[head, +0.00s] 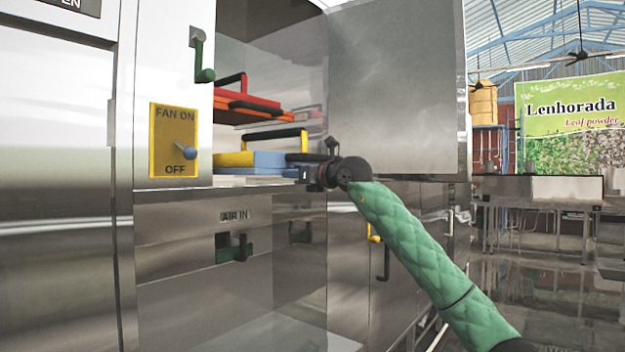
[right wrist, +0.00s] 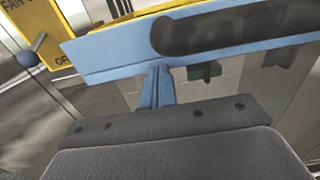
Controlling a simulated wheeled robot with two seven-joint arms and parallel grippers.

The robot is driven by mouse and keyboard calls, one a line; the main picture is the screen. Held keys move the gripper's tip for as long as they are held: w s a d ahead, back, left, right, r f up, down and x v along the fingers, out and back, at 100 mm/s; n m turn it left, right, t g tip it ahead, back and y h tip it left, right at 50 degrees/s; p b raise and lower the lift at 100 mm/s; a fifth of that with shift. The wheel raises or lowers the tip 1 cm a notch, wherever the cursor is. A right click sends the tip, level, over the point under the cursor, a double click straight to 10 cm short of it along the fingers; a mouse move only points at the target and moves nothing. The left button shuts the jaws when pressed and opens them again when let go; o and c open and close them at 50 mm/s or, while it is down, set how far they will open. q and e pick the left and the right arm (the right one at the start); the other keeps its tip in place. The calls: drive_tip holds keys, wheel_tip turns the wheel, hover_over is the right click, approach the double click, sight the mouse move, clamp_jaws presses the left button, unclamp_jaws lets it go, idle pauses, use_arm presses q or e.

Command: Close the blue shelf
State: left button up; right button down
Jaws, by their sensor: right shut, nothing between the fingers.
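The blue shelf (head: 268,160) is in the lower part of the open cabinet, with a dark handle along its front. In the right wrist view the blue shelf (right wrist: 105,58) crosses the top of the picture, with its handle (right wrist: 225,32) on the upper right. My right gripper (head: 303,173) is shut and empty, at the right end of the blue shelf. In the right wrist view its fingers (right wrist: 156,86) point at the shelf's front face; I cannot tell whether they touch. How far the shelf stands out is unclear. My left gripper is not in view.
A yellow shelf (head: 232,160) is beside and behind the blue one, and a red shelf (head: 245,108) is above. The cabinet door (head: 400,90) stands open on the right. A yellow fan switch plate (head: 173,140) is on the left. The AIR IN compartment (head: 235,246) is below.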

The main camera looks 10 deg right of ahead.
drive_tip(key=x, duration=0.7)
drive_tip(key=shift+w+a, duration=0.2)
drive_tip(key=shift+a, duration=0.1)
drive_tip(key=x, duration=0.4)
drive_tip(key=shift+w+a+r+p, duration=0.1)
drive_tip(key=shift+p, duration=0.2)
drive_tip(key=p+x, duration=0.2)
drive_tip(key=x, duration=0.6)
drive_tip(key=shift+w+a, duration=0.2)
drive_tip(key=shift+w, duration=0.1)
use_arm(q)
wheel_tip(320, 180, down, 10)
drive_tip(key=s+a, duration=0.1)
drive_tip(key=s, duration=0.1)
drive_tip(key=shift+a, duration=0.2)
use_arm(e)
drive_tip(key=shift+w+a, duration=0.3)
drive_tip(key=shift+w, duration=0.1)
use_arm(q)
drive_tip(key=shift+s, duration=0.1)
